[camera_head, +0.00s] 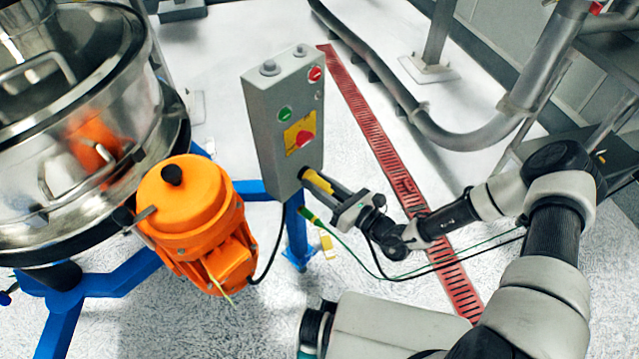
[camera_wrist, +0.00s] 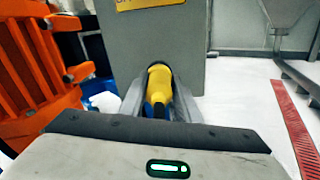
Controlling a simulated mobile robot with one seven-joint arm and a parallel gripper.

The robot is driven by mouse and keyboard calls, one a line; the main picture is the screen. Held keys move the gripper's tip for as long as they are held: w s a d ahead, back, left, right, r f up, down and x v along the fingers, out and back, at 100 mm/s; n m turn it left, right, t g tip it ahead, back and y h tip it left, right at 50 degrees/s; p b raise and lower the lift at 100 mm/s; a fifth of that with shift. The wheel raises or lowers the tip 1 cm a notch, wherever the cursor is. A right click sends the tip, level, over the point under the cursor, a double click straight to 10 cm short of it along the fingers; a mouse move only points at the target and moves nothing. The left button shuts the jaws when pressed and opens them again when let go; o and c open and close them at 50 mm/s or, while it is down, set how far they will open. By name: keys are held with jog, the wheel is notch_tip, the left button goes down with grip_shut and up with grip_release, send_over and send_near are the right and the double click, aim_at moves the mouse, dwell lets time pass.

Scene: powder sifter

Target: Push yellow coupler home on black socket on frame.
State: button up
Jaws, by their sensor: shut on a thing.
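The yellow coupler (camera_head: 317,182) is held in my gripper (camera_head: 328,189), close against the lower part of the grey control box. In the wrist view, the yellow coupler (camera_wrist: 160,82) lies between the two fingers of my gripper (camera_wrist: 160,100), pointing at the grey box face. The black socket (camera_head: 295,176) shows as a small dark part at the lower right side of the box in the head view. The coupler's front end is at the socket; how deep it sits cannot be told. In the wrist view the socket is hidden behind the coupler.
The grey control box (camera_head: 275,125) stands on a blue frame (camera_head: 258,190). An orange motor (camera_head: 190,215) and steel sifter (camera_head: 60,120) are to the left. A green cable (camera_head: 350,250) trails below my arm. A red floor grate (camera_head: 375,130) runs behind.

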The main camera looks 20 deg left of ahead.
jog(key=shift+a, duration=0.1)
jog(key=o, duration=1.2)
jog(key=p+v, duration=0.2)
jog(key=v, duration=1.5)
jog(key=shift+d, duration=0.25)
